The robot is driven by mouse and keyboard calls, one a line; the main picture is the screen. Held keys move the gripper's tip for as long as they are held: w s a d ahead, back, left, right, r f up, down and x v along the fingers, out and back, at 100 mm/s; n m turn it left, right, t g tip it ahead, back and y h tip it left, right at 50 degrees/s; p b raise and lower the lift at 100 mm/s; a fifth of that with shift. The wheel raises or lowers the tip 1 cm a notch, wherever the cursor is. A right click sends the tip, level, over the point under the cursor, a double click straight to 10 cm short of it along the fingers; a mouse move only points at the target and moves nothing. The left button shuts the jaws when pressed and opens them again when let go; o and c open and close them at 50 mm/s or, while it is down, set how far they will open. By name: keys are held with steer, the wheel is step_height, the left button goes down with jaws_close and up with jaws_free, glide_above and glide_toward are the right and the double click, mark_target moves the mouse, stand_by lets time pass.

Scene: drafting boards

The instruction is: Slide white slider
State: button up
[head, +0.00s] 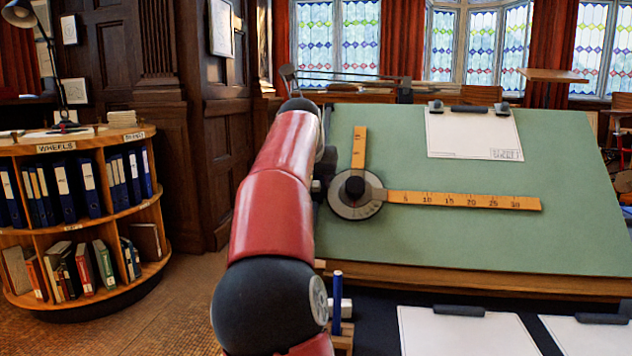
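A small white block (346,309) shows at the front of the near desk, just right of my arm and partly behind an upright blue rod (337,300). It may be the white slider, but I cannot tell for sure. My red and black arm rises from the bottom and bends over at the left edge of the green drafting board (470,240). My gripper cannot be made out; the arm hides the area where it would be.
A drafting-machine head (357,208) with two yellow rulers (465,200) lies on the board. A clipped sheet (473,135) is at its top. White sheets (460,332) lie at the lower right. A bookshelf (75,222) stands left, with open floor between.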

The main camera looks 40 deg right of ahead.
steer(key=shift+w+d+f, duration=0.3)
steer(key=shift+d+f, duration=0.1)
steer(key=shift+f, duration=0.1)
jaws_close()
steer(key=shift+f, duration=0.15)
steer(key=s+a+f+b, duration=0.1)
steer(key=f+b, duration=0.1)
steer(key=b, duration=0.1)
steer(key=s+a+f+b, duration=0.1)
steer(key=a+f+b, duration=0.1)
steer(key=b, duration=0.1)
steer(key=s+a+f+b, duration=0.1)
steer(key=f+b, duration=0.1)
steer(key=b, duration=0.2)
steer(key=shift+s+a, duration=0.25)
steer(key=shift+s, duration=0.05)
steer(key=shift+s+a+f+b, duration=0.25)
steer(key=shift+b, duration=0.1)
